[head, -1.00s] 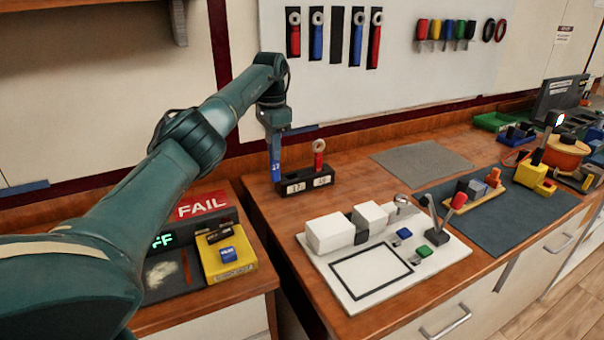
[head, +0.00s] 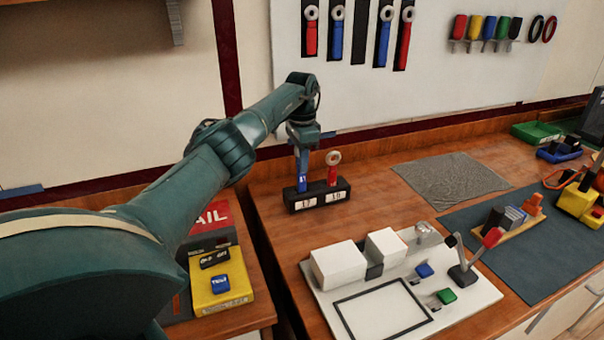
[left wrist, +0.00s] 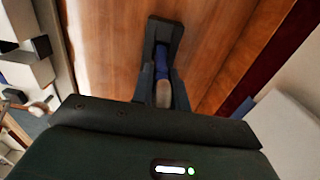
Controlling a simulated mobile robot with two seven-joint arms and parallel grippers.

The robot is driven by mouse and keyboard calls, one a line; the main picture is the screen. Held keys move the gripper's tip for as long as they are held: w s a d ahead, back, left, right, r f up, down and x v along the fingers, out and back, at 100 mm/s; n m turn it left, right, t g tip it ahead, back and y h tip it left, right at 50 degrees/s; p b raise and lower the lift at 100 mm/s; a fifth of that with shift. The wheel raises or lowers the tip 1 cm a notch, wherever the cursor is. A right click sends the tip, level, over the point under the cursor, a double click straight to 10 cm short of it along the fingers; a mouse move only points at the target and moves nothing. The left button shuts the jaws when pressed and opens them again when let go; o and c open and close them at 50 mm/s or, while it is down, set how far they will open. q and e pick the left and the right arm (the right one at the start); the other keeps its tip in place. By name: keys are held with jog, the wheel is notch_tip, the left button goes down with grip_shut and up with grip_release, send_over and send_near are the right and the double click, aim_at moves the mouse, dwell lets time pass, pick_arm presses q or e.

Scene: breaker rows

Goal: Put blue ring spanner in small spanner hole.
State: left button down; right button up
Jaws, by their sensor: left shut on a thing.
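My left gripper (head: 302,146) is shut on the blue ring spanner (head: 302,174), which hangs upright with its ring end between the fingers. The fingers and the pale ring end also show in the left wrist view (left wrist: 162,92). The spanner's lower end meets the left part of the black spanner holder (head: 318,200). I cannot tell how deep it sits in the hole there. The holder has two white labels, too small to read surely. A red ring spanner (head: 333,168) stands upright in its right part. My right gripper is not in view.
A white board (head: 455,312) with white blocks lies front right of the holder. A grey mat (head: 450,180) lies to the right. More spanners hang on the wall panel (head: 430,75) behind. Bare wood surrounds the holder.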

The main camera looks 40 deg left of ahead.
aim_at(302, 191)
pick_arm(q)
jog(key=shift+f, duration=1.95)
jog(key=shift+f, duration=0.15)
jog(key=c, duration=1.4)
grip_release()
notch_tip(302, 191, up, 12)
jog(key=shift+r, duration=0.2)
